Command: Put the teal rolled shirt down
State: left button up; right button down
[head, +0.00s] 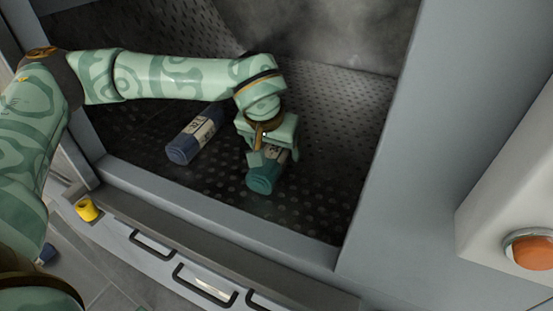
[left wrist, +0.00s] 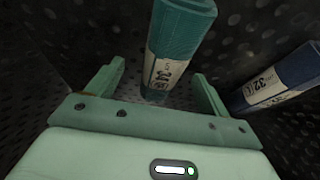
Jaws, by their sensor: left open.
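The teal rolled shirt (head: 263,178) lies on the dark perforated floor of the washer, with a pale label band around it. In the left wrist view the teal rolled shirt (left wrist: 184,30) shows between and beyond the fingertips, its label facing the camera. My left gripper (head: 268,152) is over the shirt's far end and hides part of it. In the left wrist view the left gripper (left wrist: 158,85) has its fingers apart, one on each side of the roll, with gaps visible. My right gripper is not in view.
A navy rolled shirt (head: 190,140) with a pale label lies left of the teal one; it also shows in the left wrist view (left wrist: 285,76). A yellow object (head: 87,209) sits on the front ledge. A grey frame (head: 385,150) bounds the chamber's right. The perforated floor has free room around.

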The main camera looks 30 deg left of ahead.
aim_at(273, 151)
pick_arm(q)
jog(key=x, duration=0.1)
jog(key=b+x, duration=0.1)
jog(key=x, duration=0.1)
jog(key=b+x, duration=0.1)
jog(key=x, duration=0.1)
jog(key=shift+w+a+f, duration=0.1)
jog(key=shift+w+a, duration=0.05)
jog(key=shift+a, duration=0.25)
jog(key=shift+w+f, duration=0.1)
jog(key=shift+w, duration=0.05)
jog(key=shift+c, duration=0.3)
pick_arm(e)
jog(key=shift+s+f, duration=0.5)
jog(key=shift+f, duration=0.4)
pick_arm(q)
jog(key=c, duration=1.2)
jog(key=shift+r, duration=0.25)
